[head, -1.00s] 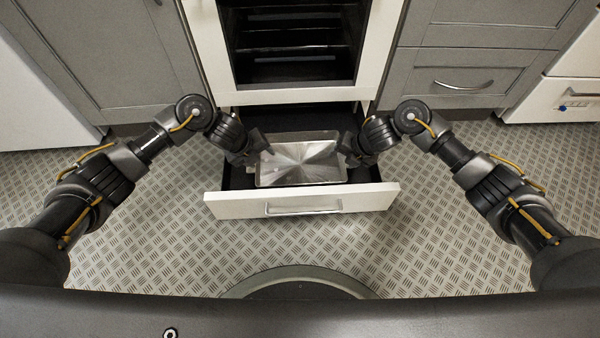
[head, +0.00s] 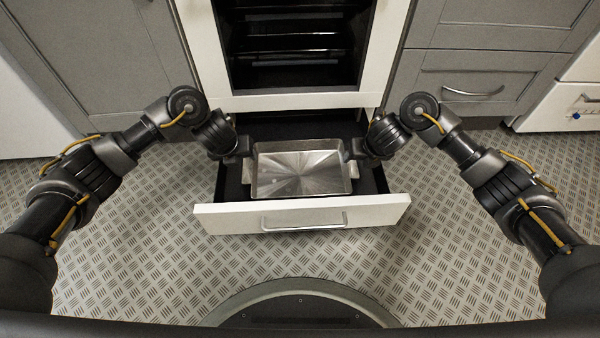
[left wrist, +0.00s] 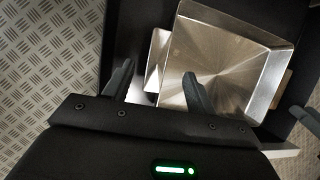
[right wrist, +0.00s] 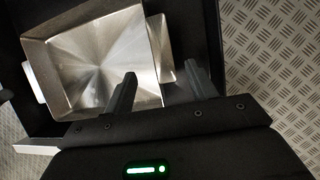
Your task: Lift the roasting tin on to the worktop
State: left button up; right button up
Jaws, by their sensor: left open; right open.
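The roasting tin (head: 300,172) is a shiny, empty rectangular metal pan. It sits level in the pulled-out drawer (head: 300,213) below the oven, with a flat handle at each short side. My left gripper (head: 245,160) is open at the tin's left side, and my right gripper (head: 357,156) is open at its right side. In the left wrist view, the left handle (left wrist: 156,62) lies just ahead of and between the spread fingers. In the right wrist view, the right handle (right wrist: 160,50) lies likewise between the fingers. Contact cannot be told. No worktop is in view.
The oven (head: 290,50) stands open-fronted behind the drawer. Grey cupboards (head: 100,55) flank it, with a handled drawer (head: 475,88) on the right. The patterned metal floor (head: 150,240) is clear around the drawer.

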aim_at(248, 164)
pick_arm(q)
jog(key=x, duration=1)
jog(key=shift+s+a, duration=0.1)
jog(key=shift+s, duration=0.1)
pick_arm(e)
jog(key=x, duration=1)
jog(key=shift+s+d+f, duration=0.15)
jog(key=shift+s+d, duration=0.1)
pick_arm(q)
jog(key=shift+c, duration=0.5)
pick_arm(e)
jog(key=shift+c, duration=0.5)
pick_arm(q)
grip_shut()
pick_arm(e)
grip_shut()
